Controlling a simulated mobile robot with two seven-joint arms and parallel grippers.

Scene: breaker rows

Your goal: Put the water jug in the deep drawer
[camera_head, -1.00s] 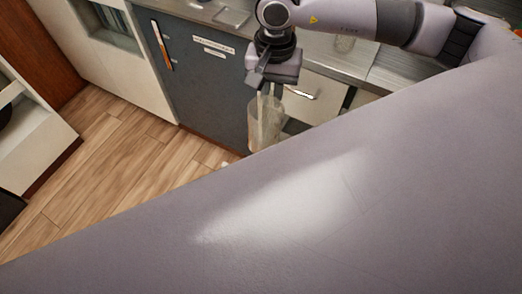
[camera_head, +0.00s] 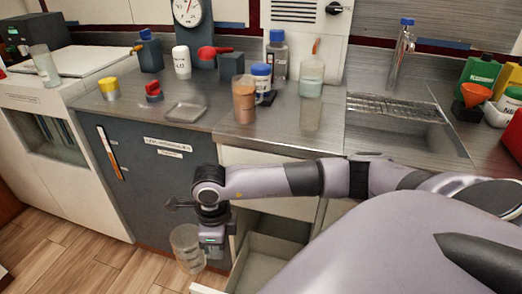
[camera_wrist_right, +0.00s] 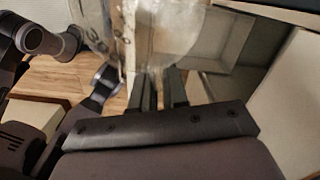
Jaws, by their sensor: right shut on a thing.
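The water jug (camera_head: 187,248) is a clear, see-through vessel, tilted slightly in the head view. My right gripper (camera_head: 207,246) is shut on it and holds it in the air, in front of the dark cabinet and left of the open drawer. The deep drawer (camera_head: 262,262) is pulled out below the counter, and its inside looks empty where it shows. In the right wrist view the jug (camera_wrist_right: 170,35) is in the fingers (camera_wrist_right: 162,88), with the drawer (camera_wrist_right: 225,38) behind and to the right. My left gripper is not in view.
The steel counter (camera_head: 285,130) above holds several bottles, a beaker (camera_head: 244,102), a yellow-lidded jar (camera_head: 109,88) and a scale with a dial (camera_head: 190,30). A sink (camera_head: 400,130) is on the right. The wooden floor (camera_head: 85,262) at lower left is clear. My arm hides part of the drawer.

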